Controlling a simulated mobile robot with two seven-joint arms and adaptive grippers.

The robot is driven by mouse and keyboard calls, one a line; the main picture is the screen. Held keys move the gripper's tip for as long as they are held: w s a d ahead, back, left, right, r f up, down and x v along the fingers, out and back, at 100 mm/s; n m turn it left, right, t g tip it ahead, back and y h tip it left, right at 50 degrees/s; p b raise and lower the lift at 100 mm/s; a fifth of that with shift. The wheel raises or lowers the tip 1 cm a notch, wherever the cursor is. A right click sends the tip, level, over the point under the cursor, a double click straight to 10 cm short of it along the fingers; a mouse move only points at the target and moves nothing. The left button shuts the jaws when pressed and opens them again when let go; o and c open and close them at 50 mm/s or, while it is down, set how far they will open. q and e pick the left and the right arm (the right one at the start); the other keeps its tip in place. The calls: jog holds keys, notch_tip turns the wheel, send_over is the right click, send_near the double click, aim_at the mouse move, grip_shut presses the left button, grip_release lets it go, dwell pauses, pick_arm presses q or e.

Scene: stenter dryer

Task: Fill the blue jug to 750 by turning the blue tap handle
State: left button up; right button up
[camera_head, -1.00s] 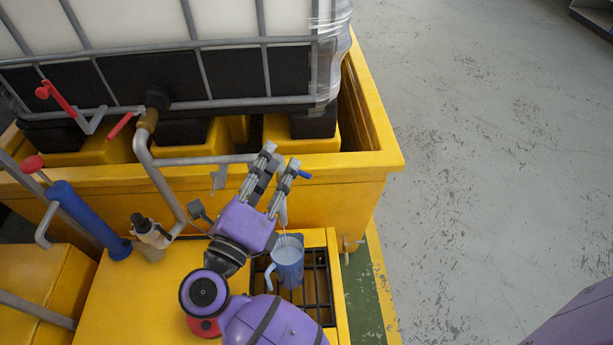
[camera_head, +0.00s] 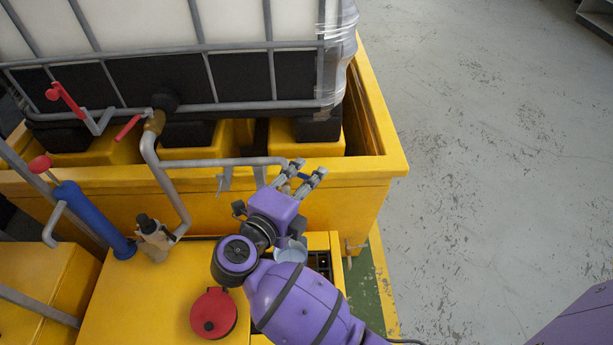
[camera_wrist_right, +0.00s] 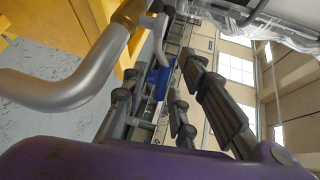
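The blue tap handle (camera_head: 303,176) is at the right end of the grey pipe, partly hidden by my right gripper (camera_head: 308,170). The gripper's fingers are apart, one on each side of the handle. In the right wrist view the blue handle (camera_wrist_right: 157,82) lies between the spread fingers (camera_wrist_right: 160,95), and I see no firm grip on it. The blue jug (camera_head: 291,252) stands below on the dark grate, mostly covered by my right arm. Its level and marks cannot be read. My left gripper is not in view.
The grey pipe (camera_head: 215,162) runs along the yellow bund (camera_head: 345,190) under the white tank. A red cap (camera_head: 213,313) sits on the yellow cover left of my arm. The floor at right is clear.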

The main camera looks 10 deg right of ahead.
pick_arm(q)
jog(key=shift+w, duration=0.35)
pick_arm(e)
jog(key=shift+w+d, duration=0.15)
jog(key=shift+w, duration=0.05)
jog(key=shift+c, duration=0.4)
